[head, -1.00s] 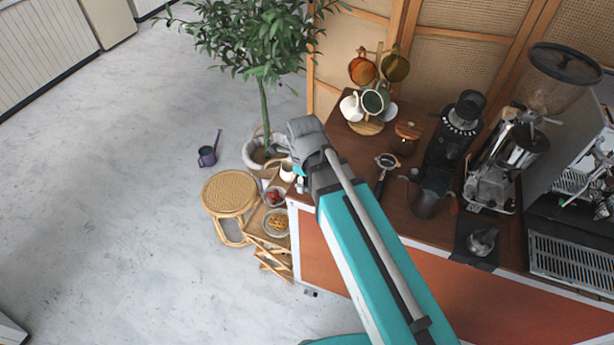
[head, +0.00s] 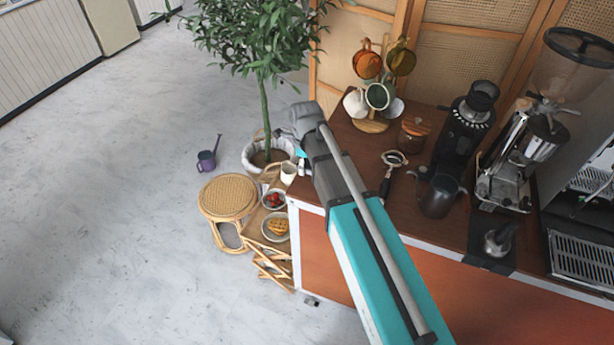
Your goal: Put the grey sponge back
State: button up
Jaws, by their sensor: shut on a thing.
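My arm reaches up from the bottom over the counter's left end, and its wrist is above the corner beside the small wooden side table (head: 251,236). A small teal part of the wrist shows at its left edge. My gripper's fingers are hidden behind the arm, so I cannot see them or anything between them. I cannot see a grey sponge anywhere in the head view.
The side table holds a white cup (head: 289,172), a bowl of red fruit (head: 274,200) and a plate of pastry (head: 276,228). A rattan stool (head: 228,197) and potted tree (head: 264,110) stand nearby. The counter (head: 350,150) carries a mug stand, portafilter (head: 391,170) and grinders.

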aim_at(306, 176)
jog(key=shift+w+f, duration=0.25)
jog(key=shift+w+f+b, duration=0.4)
jog(key=shift+f+b, duration=0.35)
jog(key=shift+b, duration=0.1)
jog(key=shift+f+b, duration=1.2)
jog(key=shift+f, duration=0.2)
jog(key=o, duration=1.3)
jog(key=shift+r, duration=0.2)
notch_tip(306, 176, up, 12)
jog(key=p, duration=1.2)
jog(key=shift+s, duration=0.1)
